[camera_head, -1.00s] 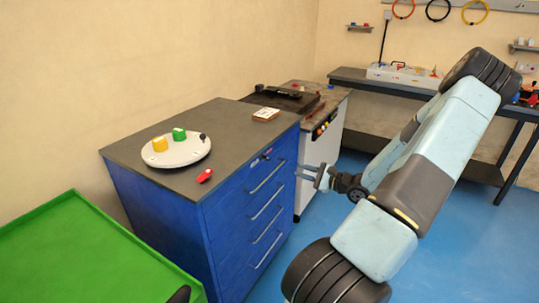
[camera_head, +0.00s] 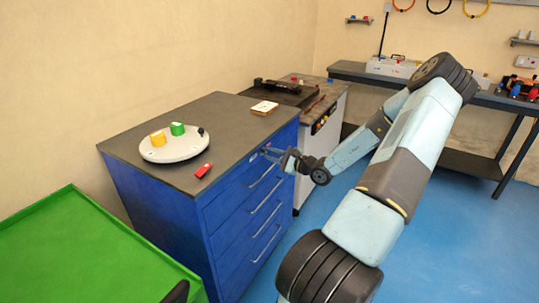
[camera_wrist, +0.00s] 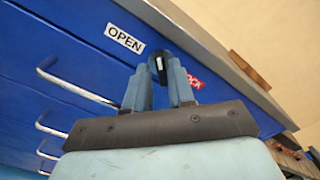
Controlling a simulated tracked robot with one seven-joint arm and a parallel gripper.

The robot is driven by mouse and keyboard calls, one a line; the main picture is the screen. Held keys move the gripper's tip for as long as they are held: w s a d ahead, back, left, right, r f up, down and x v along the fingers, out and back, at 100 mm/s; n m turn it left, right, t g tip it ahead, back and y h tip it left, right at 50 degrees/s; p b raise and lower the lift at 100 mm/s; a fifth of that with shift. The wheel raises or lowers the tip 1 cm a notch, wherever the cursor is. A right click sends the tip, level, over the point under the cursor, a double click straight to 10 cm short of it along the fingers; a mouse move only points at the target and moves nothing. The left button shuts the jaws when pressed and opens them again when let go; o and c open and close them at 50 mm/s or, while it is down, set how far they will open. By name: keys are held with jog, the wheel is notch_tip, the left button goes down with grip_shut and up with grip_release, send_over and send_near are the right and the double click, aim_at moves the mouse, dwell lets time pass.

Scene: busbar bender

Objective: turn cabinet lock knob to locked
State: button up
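The blue cabinet (camera_head: 160,207) has a black lock knob (camera_wrist: 158,65) near the top of its front. In the wrist view a white OPEN label (camera_wrist: 125,38) is left of the knob, and a red label reading LOCK (camera_wrist: 195,82), partly hidden by a finger, is right of it. My gripper (camera_wrist: 159,72) has one finger on each side of the knob. The fingers stand apart; whether they touch the knob is unclear. In the head view my gripper (camera_head: 271,153) is at the cabinet's upper front edge and hides the knob.
Drawer handles (camera_head: 266,193) stick out below. A green surface (camera_head: 75,250) is at left. Blue floor is free at right.

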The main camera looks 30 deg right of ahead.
jog(key=shift+x, duration=0.85)
grip_shut()
